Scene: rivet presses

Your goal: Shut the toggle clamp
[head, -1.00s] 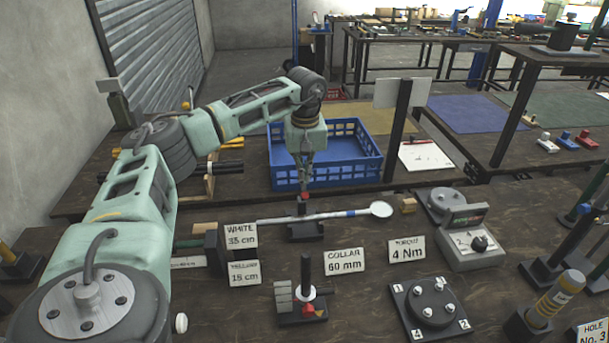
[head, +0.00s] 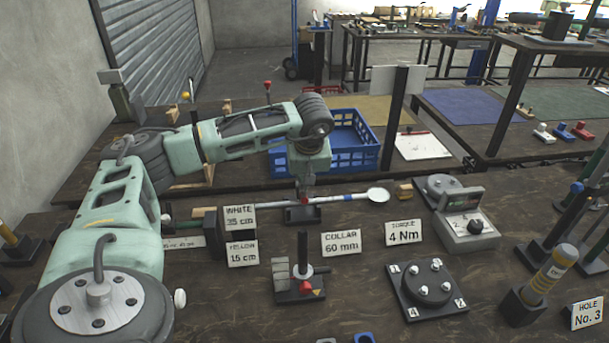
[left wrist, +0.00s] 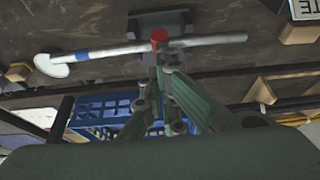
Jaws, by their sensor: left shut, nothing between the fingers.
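What looks like the toggle clamp is a small black base (head: 303,216) on the near bench with a red tip (left wrist: 159,34) at its middle. A pale rod (head: 345,199) with a blue band and a white disc end lies across it. My left gripper (head: 304,188) is shut and empty, pointing down right at the red tip. In the left wrist view the closed fingertips (left wrist: 168,58) are beside or touching the red tip; contact is not clear. The gripper hides part of the clamp, so I cannot tell its lever angle. My right gripper is not in view.
A fixture with a black post (head: 302,255) stands nearer, beside the collar sign (head: 341,243). A bolt plate (head: 427,290) and a torque gauge (head: 467,222) stand to the right. A blue crate (head: 357,145) is behind. Length signs (head: 240,217) stand just left of the clamp.

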